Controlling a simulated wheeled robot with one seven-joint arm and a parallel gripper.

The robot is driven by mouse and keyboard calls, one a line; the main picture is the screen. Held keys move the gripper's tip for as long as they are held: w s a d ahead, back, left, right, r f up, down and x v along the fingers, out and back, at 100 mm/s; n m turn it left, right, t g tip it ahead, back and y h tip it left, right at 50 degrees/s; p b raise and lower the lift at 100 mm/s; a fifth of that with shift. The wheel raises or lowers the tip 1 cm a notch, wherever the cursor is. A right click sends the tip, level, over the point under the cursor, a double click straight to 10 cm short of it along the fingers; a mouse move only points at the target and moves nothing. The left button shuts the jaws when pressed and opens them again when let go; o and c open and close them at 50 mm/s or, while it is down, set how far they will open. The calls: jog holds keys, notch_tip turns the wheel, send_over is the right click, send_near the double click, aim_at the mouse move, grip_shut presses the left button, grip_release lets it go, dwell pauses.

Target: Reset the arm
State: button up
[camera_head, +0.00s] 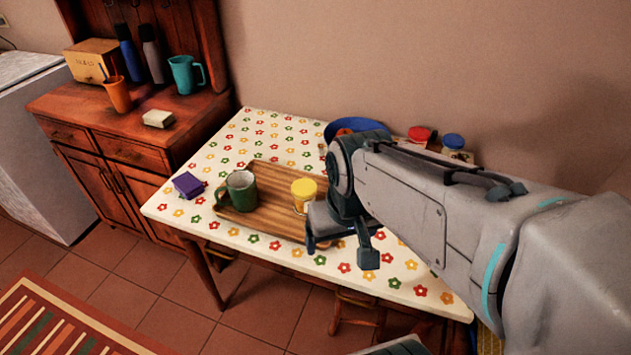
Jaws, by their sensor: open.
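My arm reaches in from the right over the table. My gripper (340,250) is at its end, above the right part of the wooden tray (274,175), with its fingers apart. I see nothing held between them. A yellow-lidded jar (304,191) stands on the tray just left of my gripper. A dark green mug (241,190) stands at the tray's left end. The arm hides the tray's right end and part of the table behind it.
The flower-patterned table (240,145) also holds a purple box (188,185), a blue bowl (352,128), and red-lidded (418,135) and blue-lidded (453,143) jars. A wooden cabinet (120,150) stands left, the wall behind. The table's front left is clear.

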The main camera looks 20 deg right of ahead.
dwell(0.3)
jog(key=p+v, duration=0.3)
jog(key=shift+w+r, duration=0.25)
jog(key=shift+w, duration=0.05)
dwell(0.6)
